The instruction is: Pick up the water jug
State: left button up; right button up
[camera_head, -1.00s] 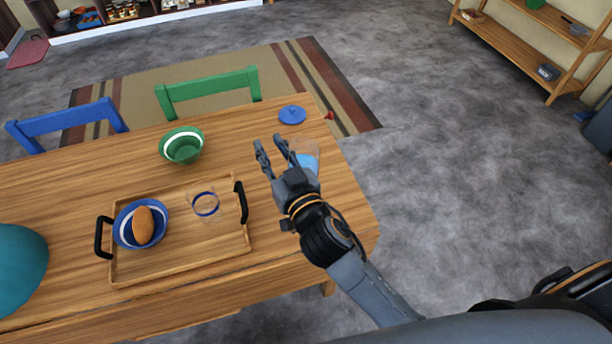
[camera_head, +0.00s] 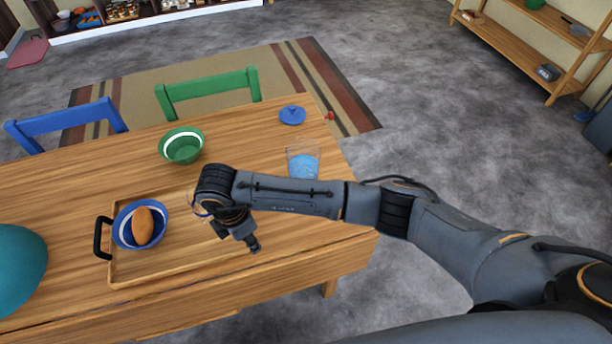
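A clear jug with blue water in it (camera_head: 302,166) stands upright near the right end of the wooden table. A blue round lid with a knob (camera_head: 292,115) lies on the table behind it. My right gripper (camera_head: 247,240) is left of the jug, over the right part of the tray. My wrist hides most of its fingers, so its opening is unclear. My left gripper is out of view.
The wooden tray (camera_head: 135,273) holds a blue bowl (camera_head: 124,232) with an orange-brown oval item (camera_head: 143,225) and a clear cup (camera_head: 196,203), mostly hidden by my wrist. A green bowl (camera_head: 181,147) and a teal rounded object (camera_head: 18,268) are on the table. Chairs stand behind.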

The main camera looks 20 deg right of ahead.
jog(key=w+d+h, duration=0.1)
jog(key=d, duration=0.1)
jog(key=w+d+r+m+h, duration=0.1)
jog(key=d, duration=0.1)
jog(key=w+d+r+t+h, duration=0.1)
jog(key=d, duration=0.1)
jog(key=shift+w+d+m, duration=0.2)
jog(key=shift+w+m, duration=0.15)
jog(key=shift+m, duration=0.05)
jog(key=d, duration=0.1)
jog(key=w+d+p, duration=0.1)
jog(key=d, duration=0.1)
jog(key=d+p, duration=0.1)
jog(key=d, duration=0.1)
jog(key=shift+w+d+r, duration=0.1)
jog(key=shift+w+d, duration=0.15)
jog(key=shift+w, duration=0.1)
jog(key=shift+w+d, duration=0.2)
jog(key=shift+d, duration=0.4)
jog(key=d+p, duration=0.1)
jog(key=d, duration=0.1)
jog(key=w+d+p, duration=0.1)
jog(key=d, duration=0.1)
jog(key=shift+w+d, duration=0.15)
jog(key=shift+d+f, duration=0.15)
jog(key=shift+f, duration=0.25)
jog(key=shift+w+f, duration=0.1)
jog(key=shift+f, duration=0.2)
grip_shut()
